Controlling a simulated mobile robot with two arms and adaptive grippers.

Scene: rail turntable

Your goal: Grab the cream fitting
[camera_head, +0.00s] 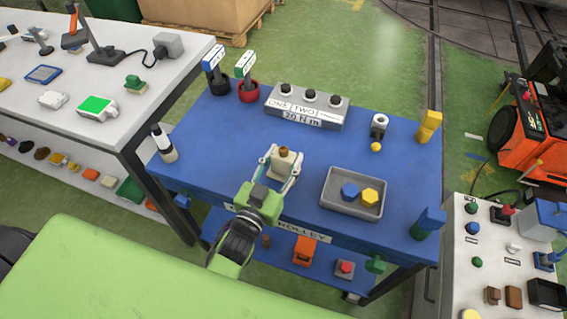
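The cream fitting (283,164) is a small cream block with a brown knob on top. It is upright at the middle of the blue trolley top (220,140). My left gripper (281,170) reaches in from the front, with one finger on each side of the fitting. The fingers hide part of its sides. I cannot tell whether they press on it or stand just apart from it. My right gripper is not in view.
A grey tray (343,207) with a blue and a yellow hex piece lies to the right. A grey labelled block (306,106) stands behind. A dark-and-white cylinder (163,144) stands at the left edge, and a yellow piece (429,125) at the far right. The trolley's left part is clear.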

